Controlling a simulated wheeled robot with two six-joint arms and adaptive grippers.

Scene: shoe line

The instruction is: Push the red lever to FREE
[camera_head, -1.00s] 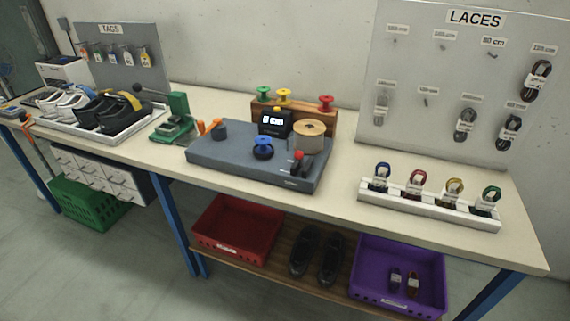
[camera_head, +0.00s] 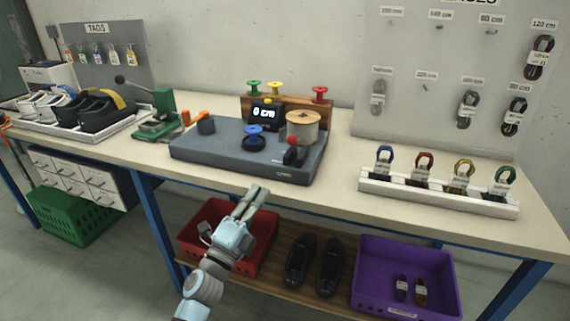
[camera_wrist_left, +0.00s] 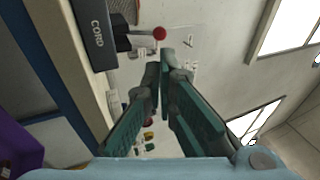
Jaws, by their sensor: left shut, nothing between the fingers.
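The red lever (camera_head: 291,142) has a red knob and stands at the front right of the grey machine (camera_head: 235,166) on the bench. In the left wrist view the red knob (camera_wrist_left: 160,33) shows just beyond my fingertips, beside the machine's dark edge marked CORD. I cannot read any FREE mark. My left gripper (camera_head: 256,192) is shut and empty, in front of the bench's front edge, below and left of the lever, apart from it. Its fingers also show in the left wrist view (camera_wrist_left: 163,62). My right gripper is not in view.
A wooden spool (camera_head: 302,127) and a blue knob (camera_head: 254,136) sit on the machine near the lever. A black display (camera_head: 266,113) reads 0 cm. A white lace rack (camera_head: 440,193) stands to the right. Bare bench lies between machine and rack.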

